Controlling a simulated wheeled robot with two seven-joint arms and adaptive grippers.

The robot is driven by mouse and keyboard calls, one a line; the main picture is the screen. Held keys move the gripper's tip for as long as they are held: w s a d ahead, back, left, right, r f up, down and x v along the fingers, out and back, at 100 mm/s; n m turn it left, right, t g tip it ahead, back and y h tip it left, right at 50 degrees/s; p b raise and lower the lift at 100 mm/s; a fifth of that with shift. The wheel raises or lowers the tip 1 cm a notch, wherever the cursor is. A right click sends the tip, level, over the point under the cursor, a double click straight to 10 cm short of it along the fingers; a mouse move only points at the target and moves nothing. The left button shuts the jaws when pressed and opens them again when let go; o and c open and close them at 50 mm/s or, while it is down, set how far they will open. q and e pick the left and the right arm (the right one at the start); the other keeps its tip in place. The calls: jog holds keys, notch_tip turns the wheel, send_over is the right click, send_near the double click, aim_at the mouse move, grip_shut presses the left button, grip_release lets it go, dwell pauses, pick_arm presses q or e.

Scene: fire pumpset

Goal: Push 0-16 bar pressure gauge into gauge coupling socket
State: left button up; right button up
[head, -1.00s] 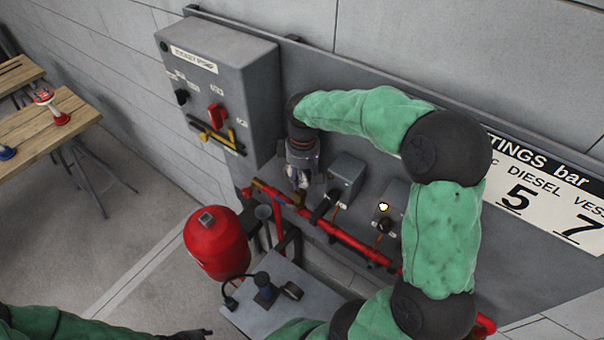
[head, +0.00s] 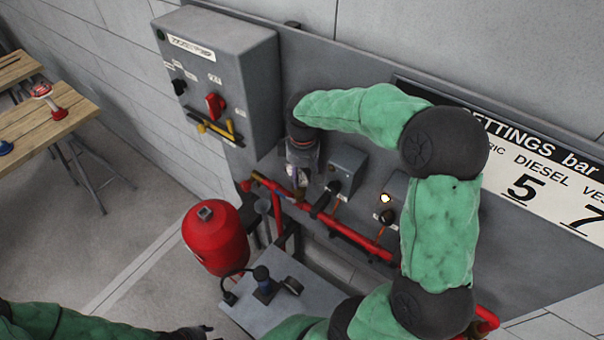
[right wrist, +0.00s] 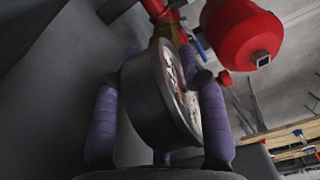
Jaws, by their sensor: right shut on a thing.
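My right gripper (head: 299,183) is shut on the pressure gauge, over the left part of the red pipe in the head view. In the right wrist view the gauge (right wrist: 142,98) is a dark round case with a pale dial seen nearly edge-on, between the purple fingers (right wrist: 158,100). A brass-coloured fitting (right wrist: 171,36) on the red pipe lies just beyond the gauge; I take it for the coupling socket. The gauge's stem is hidden, so I cannot tell whether it is inside. My left gripper (head: 192,332) is at the bottom edge, dark and small, away from the pipe.
A red pressure vessel (head: 214,240) stands left of the red pipe (head: 345,232). A grey control cabinet (head: 235,75) and small grey switch boxes (head: 346,168) are on the backboard. A grey surface (head: 255,312) with dark parts is below. A wooden bench (head: 45,118) stands far left.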

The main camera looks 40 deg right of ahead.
jog(key=o, duration=1.4)
notch_tip(320, 180, up, 12)
jog(key=shift+d+r, duration=0.1)
